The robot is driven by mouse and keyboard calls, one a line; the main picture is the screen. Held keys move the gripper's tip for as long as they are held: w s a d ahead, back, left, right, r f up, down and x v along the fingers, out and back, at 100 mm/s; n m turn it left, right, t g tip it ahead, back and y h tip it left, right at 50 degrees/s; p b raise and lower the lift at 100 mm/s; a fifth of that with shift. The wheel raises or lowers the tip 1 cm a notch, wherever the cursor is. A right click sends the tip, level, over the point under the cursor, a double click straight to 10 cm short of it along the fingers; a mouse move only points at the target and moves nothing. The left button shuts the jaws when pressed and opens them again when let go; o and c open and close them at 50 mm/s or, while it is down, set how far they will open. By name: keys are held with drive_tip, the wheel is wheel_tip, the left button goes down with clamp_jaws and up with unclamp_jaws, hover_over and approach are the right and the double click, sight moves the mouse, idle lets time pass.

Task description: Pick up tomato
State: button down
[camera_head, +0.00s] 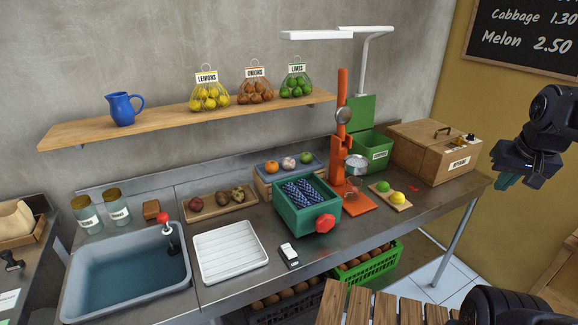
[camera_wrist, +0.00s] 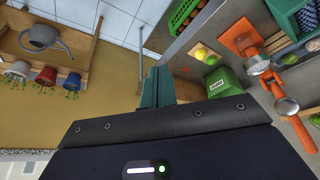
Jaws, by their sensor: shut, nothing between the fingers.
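A round orange-red item (camera_head: 271,167) lies at the left end of a blue-topped stand at the back of the counter; it may be the tomato, but it is too small to be sure. A pale pinkish item (camera_head: 289,163) and a green item (camera_head: 306,158) lie in a row to its right. My gripper (camera_head: 505,181) is at the far right in the head view, in the air beyond the counter's right end and well away from these items. Its teal fingers (camera_wrist: 156,88) are together and empty in the wrist view.
A green box of blue patterned packets (camera_head: 277,222) stands in front of the stand. An orange press (camera_head: 341,130) rises to its right, with a wooden box (camera_head: 435,150) farther right. A shelf (camera_head: 75,133) hangs above. A white ribbed tray (camera_head: 230,252) lies beside the sink.

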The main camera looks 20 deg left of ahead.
drive_tip(key=c, duration=2.2)
unclamp_jaws()
drive_tip(key=c, duration=0.5)
unclamp_jaws()
